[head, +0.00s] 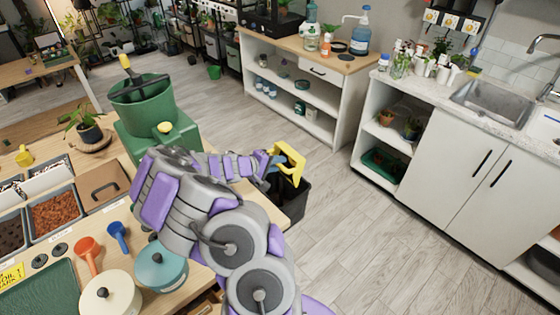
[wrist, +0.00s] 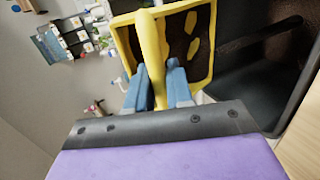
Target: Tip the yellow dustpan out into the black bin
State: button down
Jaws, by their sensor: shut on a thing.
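The yellow dustpan (head: 290,157) is held out at the end of my arm, tilted, above the black bin (head: 294,203). My gripper (head: 272,162) is shut on its handle. In the wrist view the yellow handle (wrist: 151,45) runs between the blue fingers of my gripper (wrist: 158,75). Dark brown stuff (wrist: 178,28) shows inside the pan with bare yellow patches among it. The black bin (wrist: 240,75) fills the right of the wrist view, beside the pan's rim. My arm and the dustpan hide part of the bin in the head view.
A wood-topped shelf unit (head: 335,95) stands behind. Floor (head: 345,235) right of the bin is clear.

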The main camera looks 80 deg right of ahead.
aim_at(286, 153)
jog(key=w+a+g+h, duration=0.1)
jog(key=w+a+f+g+h, duration=0.1)
jog(key=shift+a+f+h, duration=0.1)
jog(key=shift+h, duration=0.3)
jog(key=shift+g, duration=0.3)
dwell(1.2)
jog(key=shift+s+d+r+t+y, duration=0.6)
jog(key=shift+s+d+t+y, duration=0.15)
jog(key=shift+s+t+y, duration=0.05)
jog(key=shift+s+d+r+t+y, duration=0.15)
jog(key=shift+s+d+t+y, duration=0.2)
jog(key=shift+d+t+y, duration=0.25)
jog(key=s+d+t+y+p, duration=0.1)
jog(key=p, duration=0.4)
jog(key=d+r+t+y+p, duration=0.1)
jog(key=p, duration=0.4)
jog(key=s+d+t+y+p, duration=0.1)
jog(key=y+p, duration=0.1)
jog(key=p, duration=0.3)
jog(key=shift+s+r+p, duration=0.15)
jog(key=shift+s+p, duration=0.15)
